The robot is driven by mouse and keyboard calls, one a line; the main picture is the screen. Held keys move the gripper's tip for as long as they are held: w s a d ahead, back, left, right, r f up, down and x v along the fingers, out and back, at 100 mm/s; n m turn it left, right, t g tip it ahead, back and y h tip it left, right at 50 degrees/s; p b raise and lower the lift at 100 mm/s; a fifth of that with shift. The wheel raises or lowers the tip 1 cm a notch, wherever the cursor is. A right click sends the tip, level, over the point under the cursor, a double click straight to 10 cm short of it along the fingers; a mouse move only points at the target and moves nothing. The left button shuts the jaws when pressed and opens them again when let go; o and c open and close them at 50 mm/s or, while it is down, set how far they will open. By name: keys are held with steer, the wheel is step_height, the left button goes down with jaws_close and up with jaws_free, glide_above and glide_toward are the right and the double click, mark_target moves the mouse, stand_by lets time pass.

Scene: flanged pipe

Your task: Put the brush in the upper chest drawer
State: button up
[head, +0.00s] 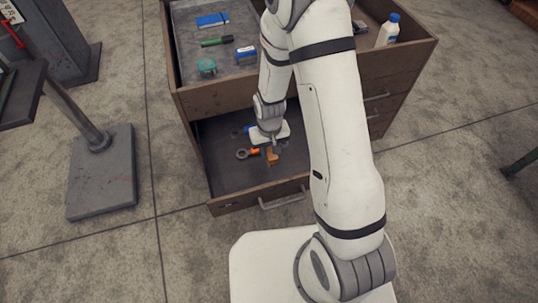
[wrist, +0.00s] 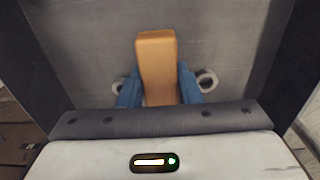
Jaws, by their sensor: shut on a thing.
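A brown, wooden-looking piece, apparently the brush (head: 272,158), is at my gripper (head: 270,142) in the open chest drawer (head: 225,180). In the wrist view the brush shows as a tan block (wrist: 157,60) between the blue fingers of my gripper (wrist: 159,88), which is shut on it. Its bristles are not visible. I cannot tell whether the brush touches the drawer floor. The open drawer is below the chest top, with a dark floor and a handled wooden front; whether a closed drawer lies beneath it is not clear.
A dark ring-shaped item with an orange end (head: 249,153) lies in the drawer beside my gripper. A metal stand (head: 101,172) is at left.

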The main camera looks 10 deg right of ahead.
step_height(320, 180, down, 4)
steer(key=shift+f+b, duration=0.1)
steer(key=shift+b, duration=0.2)
steer(key=shift+f+b, duration=0.45)
steer(key=shift+b, duration=0.05)
steer(key=shift+f, duration=0.1)
steer(key=o, duration=0.9)
steer(key=shift+r, duration=0.2)
